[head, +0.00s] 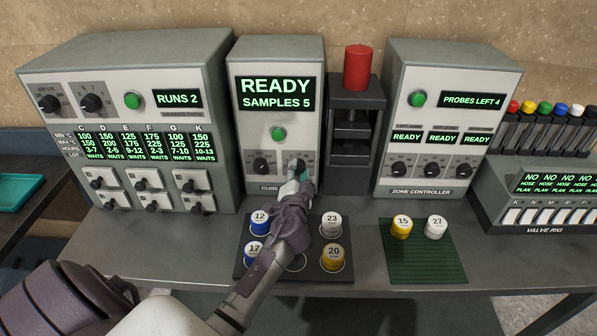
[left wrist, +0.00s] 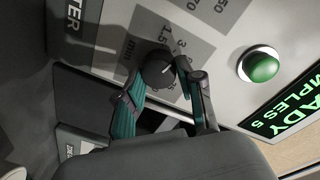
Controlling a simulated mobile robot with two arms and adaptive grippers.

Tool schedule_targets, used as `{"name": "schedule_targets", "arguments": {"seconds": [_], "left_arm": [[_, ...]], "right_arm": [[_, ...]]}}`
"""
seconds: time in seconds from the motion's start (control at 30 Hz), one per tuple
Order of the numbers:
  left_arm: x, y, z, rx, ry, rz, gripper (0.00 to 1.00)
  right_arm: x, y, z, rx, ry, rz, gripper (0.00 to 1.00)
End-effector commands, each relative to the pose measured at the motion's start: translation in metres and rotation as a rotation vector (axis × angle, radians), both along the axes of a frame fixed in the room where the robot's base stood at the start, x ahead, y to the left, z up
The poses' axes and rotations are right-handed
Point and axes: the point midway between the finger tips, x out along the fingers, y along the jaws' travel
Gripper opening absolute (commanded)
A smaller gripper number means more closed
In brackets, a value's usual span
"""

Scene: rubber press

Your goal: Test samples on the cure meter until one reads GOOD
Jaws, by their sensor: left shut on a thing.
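The cure meter (head: 308,60) is a grey upright box; its screen reads READY, SAMPLES 5. It has a green button (head: 278,134) and two black dials below. My left gripper (head: 302,176) is shut on the right dial, and the left wrist view shows its fingers on either side of this black dial (left wrist: 157,69). In front, a dark tray (head: 318,281) holds blue samples 12 (head: 261,220) and 17 (head: 254,251), white sample 23 (head: 331,223) and yellow sample 20 (head: 333,257). My arm hides the tray's middle. My right gripper is not in view.
Yellow sample 15 (head: 401,227) and white sample 27 (head: 435,227) stand on a green mat (head: 425,264). A dark press with a red cylinder (head: 357,67) stands right of the meter. A RUNS 2 panel (head: 178,98), zone controller (head: 471,101) and valve rig (head: 545,230) flank these.

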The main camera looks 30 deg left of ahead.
Motion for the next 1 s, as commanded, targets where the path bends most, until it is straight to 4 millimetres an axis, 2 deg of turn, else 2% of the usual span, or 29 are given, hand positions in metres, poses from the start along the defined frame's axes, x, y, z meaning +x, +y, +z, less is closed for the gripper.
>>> {"name": "schedule_targets", "arguments": {"seconds": [0.2,0.23,0.37,0.77,0.87,1.0], "left_arm": [[0.000,0.000,0.000,0.000,0.000,0.000,0.03],[0.000,0.000,0.000,-0.001,0.000,0.000,0.41],[0.000,0.000,0.000,-0.001,0.000,0.000,0.62],[-0.005,-0.003,-0.001,-0.002,0.001,-0.001,0.63],[-0.018,-0.010,-0.001,-0.002,0.001,-0.002,0.63],[-0.044,-0.025,-0.001,-0.004,0.002,0.000,0.63]], "right_arm": [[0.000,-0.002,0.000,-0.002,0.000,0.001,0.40],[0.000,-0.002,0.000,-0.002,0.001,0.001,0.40],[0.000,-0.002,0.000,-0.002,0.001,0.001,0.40],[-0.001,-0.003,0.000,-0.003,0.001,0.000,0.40],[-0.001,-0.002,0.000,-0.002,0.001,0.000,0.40],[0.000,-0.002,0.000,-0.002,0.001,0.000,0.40]]}}
